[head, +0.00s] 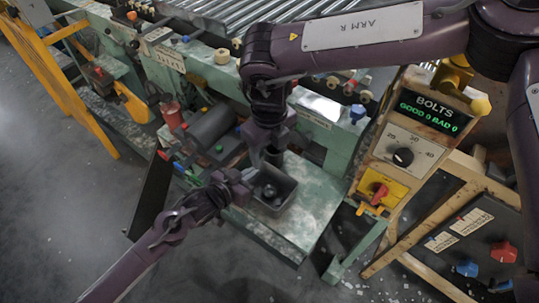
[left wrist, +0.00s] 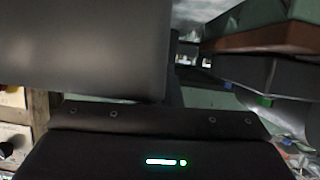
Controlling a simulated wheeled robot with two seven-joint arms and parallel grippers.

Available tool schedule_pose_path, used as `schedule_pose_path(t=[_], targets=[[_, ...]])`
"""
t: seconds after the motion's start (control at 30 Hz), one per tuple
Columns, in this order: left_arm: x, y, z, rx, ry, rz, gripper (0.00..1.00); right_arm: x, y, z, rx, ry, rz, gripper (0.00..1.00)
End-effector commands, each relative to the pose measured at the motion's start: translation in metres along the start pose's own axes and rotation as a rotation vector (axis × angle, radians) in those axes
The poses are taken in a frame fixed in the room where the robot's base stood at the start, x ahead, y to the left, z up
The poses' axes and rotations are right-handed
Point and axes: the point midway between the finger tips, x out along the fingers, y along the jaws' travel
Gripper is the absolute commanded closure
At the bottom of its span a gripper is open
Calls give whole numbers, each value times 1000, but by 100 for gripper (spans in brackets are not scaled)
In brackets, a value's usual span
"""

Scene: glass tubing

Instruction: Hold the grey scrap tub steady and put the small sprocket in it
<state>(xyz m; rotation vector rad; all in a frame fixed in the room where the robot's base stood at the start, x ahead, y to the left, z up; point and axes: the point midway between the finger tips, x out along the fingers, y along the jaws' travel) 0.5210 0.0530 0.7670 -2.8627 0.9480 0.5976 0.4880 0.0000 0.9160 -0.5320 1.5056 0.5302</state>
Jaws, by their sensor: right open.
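The grey scrap tub (head: 289,187) is a small open box on the green metal bench top (head: 290,228). A small dark round piece, which looks like the small sprocket (head: 269,191), shows inside the tub. My left gripper (head: 243,185) is at the tub's left wall and appears shut on it; its fingertips are hard to make out. In the left wrist view a large grey surface, seemingly the tub (left wrist: 80,50), fills the upper left, very close. My right gripper (head: 272,156) is open, just above the tub's back side, pointing down, with nothing visible in it.
A dark grey cylinder (head: 210,127) and a red can (head: 172,114) are left of the tub. A roller conveyor (head: 260,12) runs behind. The control panel reading BOLTS (head: 411,140) stands to the right. The bench top in front of the tub is clear.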

Motion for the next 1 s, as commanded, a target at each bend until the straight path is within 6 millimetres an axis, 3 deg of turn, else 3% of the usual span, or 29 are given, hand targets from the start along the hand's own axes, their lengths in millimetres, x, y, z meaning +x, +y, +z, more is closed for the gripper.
schedule_pose_path(t=[0.37, 0.6, 0.87, 1.0], targets=[[0, 0, 0, 0, 1, 0, 100, 0, 0, 0, 0, 0, 0, 40], [0, 0, 0, 0, 1, 0, 71, 0, 0, 0, 0, 0, -1, 40], [-1, 0, 0, 0, 0, 0, 71, 0, 0, 0, 0, 0, -1, 40], [-12, 0, 1, 1, 0, -1, 71, 0, 0, 0, 0, -1, -1, 40]])
